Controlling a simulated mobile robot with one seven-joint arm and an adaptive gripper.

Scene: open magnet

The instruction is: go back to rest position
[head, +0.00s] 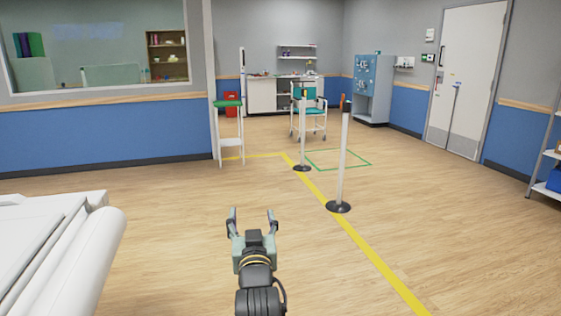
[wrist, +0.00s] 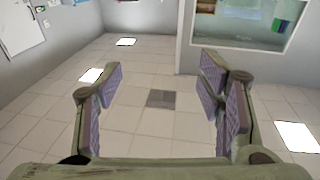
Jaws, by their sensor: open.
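My gripper (head: 253,222) is in the lower middle of the head view, held out over the wood floor. Its two fingers are spread apart with nothing between them. The wrist view also shows my gripper (wrist: 160,100) open and empty. Behind its fingers that view shows ceiling tiles with bright light panels (wrist: 298,136), so the wrist camera looks upward. No object touches the gripper.
A white padded bed or table (head: 60,245) is at the lower left. Two posts (head: 342,165) stand by a yellow floor line (head: 370,255). The floor right of the line is clear.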

